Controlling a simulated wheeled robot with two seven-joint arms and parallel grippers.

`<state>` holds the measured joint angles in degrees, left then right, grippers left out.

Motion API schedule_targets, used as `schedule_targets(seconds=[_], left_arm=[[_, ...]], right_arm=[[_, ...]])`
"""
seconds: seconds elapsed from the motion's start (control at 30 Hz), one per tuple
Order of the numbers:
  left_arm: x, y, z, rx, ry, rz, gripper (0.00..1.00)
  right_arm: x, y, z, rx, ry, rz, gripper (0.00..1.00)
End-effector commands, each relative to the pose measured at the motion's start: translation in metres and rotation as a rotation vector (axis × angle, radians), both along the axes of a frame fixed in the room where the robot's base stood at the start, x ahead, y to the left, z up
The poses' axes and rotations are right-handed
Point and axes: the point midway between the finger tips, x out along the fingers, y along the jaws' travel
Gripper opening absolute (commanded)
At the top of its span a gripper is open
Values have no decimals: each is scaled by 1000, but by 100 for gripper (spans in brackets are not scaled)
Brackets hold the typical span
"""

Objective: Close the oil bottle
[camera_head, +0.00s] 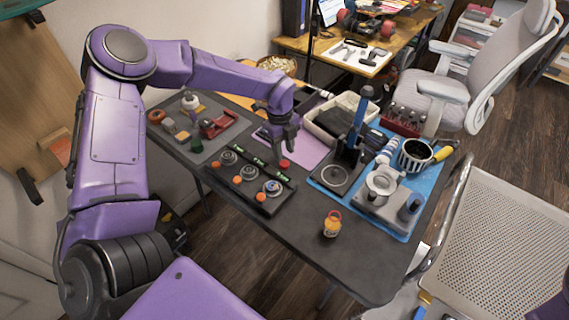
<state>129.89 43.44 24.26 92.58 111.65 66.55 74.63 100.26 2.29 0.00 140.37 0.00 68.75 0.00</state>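A small amber bottle (332,224) with an orange-red ring at its top stands upright near the front edge of the dark table. It is likely the oil bottle; whether a cap sits on it is too small to tell. A small round red piece (285,164), perhaps a cap, shows at the edge of the pink mat. My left gripper (284,153) points down directly above this red piece, behind and left of the bottle. Whether its fingers touch or grip the red piece is unclear. My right gripper is out of view.
A black tray (240,194) with round parts and orange knobs lies left of the bottle. The dark table (372,262) is bare around the bottle. A white chair (441,88) stands behind.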

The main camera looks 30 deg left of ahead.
Motion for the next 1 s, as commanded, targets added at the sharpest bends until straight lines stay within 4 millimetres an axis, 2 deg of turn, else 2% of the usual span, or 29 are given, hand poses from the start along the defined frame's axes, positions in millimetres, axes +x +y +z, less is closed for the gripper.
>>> schedule_targets(seconds=[0.1, 0.23, 0.63, 0.67, 0.73, 0.77, 1.0], left_arm=[[-2, 0, -19, 2, 6, -2, 38], [-3, -2, -38, 0, 4, 0, 38], [-2, -2, -44, 0, 1, 0, 38], [-2, -2, -44, 0, 1, 0, 31], [-2, -2, -44, 0, 1, 0, 8], [-2, -2, -44, 0, 1, 0, 2], [-2, -2, -44, 0, 1, 0, 2]], right_arm=[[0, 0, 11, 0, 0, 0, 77], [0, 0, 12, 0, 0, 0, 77], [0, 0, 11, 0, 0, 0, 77], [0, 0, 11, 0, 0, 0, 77], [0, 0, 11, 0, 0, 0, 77], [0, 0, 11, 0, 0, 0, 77], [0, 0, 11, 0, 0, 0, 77]])
